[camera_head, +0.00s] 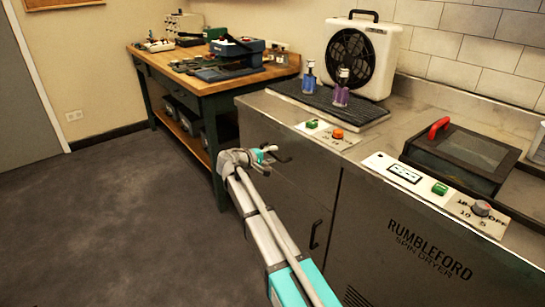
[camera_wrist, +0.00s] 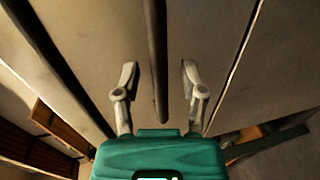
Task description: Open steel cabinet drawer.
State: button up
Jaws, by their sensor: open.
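The steel cabinet (camera_head: 292,199) stands in the middle of the head view, with a drawer (camera_head: 306,170) at its top. The drawer front looks flush with the cabinet. Its dark bar handle (camera_head: 284,159) is partly hidden by my gripper (camera_head: 268,155), which is right in front of it. In the wrist view the handle (camera_wrist: 158,60) runs down between the two fingers of my gripper (camera_wrist: 160,90). The fingers are open, one on each side of the handle, with a gap on both sides. The drawer front (camera_wrist: 100,45) fills the background there.
Below the drawer is a cabinet door with its own handle (camera_head: 315,234). A spin dryer (camera_head: 420,245) stands to the right. A wooden workbench (camera_head: 205,84) with tools is at the back left. A fan (camera_head: 361,55) and two bottles sit on the counter. The floor at left is clear.

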jog(key=shift+w+d, duration=0.15)
jog(key=shift+d, duration=0.05)
jog(key=shift+c, duration=0.2)
grip_shut()
